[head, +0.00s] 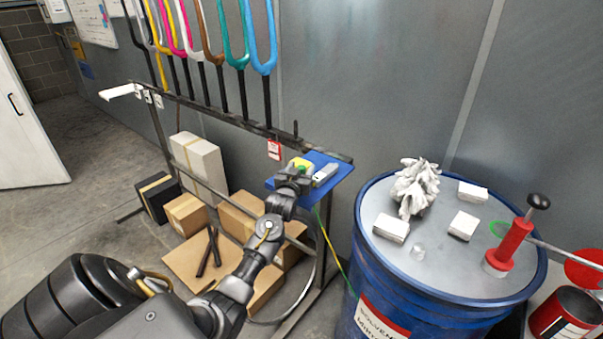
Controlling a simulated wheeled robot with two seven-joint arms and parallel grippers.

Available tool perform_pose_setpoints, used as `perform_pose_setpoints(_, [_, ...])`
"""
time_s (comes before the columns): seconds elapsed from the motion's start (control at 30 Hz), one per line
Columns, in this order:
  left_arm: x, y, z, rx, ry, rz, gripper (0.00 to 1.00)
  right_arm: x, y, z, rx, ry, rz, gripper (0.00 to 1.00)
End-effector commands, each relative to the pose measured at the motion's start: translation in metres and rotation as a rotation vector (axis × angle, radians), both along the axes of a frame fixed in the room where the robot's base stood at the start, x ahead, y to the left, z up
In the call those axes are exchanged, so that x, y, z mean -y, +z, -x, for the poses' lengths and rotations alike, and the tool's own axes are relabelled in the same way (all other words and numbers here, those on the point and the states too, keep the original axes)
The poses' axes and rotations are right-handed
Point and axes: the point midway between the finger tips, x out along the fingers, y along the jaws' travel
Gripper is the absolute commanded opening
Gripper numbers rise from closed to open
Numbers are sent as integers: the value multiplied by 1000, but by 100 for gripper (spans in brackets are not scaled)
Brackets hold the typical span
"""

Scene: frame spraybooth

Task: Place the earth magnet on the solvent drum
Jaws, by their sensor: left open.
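The solvent drum (381,289) is a blue drum with a grey lid and a red-and-white label, standing at the right. A small yellow-green piece (301,163), which looks like the earth magnet, sits on a blue shelf pad (342,171) at the end of the rack. A yellow-green cable (331,246) hangs below the pad. My left gripper (298,171) is open at the pad, right at the yellow-green piece and partly covering it. I cannot tell whether they touch. My right gripper is out of view.
The drum lid holds a crumpled white rag (416,186), several white blocks and a red hand pump (508,246). A pale grey device (325,174) lies beside the yellow-green piece. Coloured forks hang on the rack (225,114). Cardboard boxes (187,213) stand below.

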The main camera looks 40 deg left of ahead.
Motion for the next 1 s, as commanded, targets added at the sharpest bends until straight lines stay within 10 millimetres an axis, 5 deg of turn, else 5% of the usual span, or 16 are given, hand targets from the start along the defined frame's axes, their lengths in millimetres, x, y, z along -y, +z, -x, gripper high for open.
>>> perform_pose_setpoints(0.37, [-3,-1,-8,0,-1,0,51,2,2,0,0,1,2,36])
perform_pose_setpoints(0.73, [-3,-1,-8,-1,-1,0,2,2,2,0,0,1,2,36])
perform_pose_setpoints(1.0, [-3,0,-8,1,-1,1,0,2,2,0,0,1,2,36])
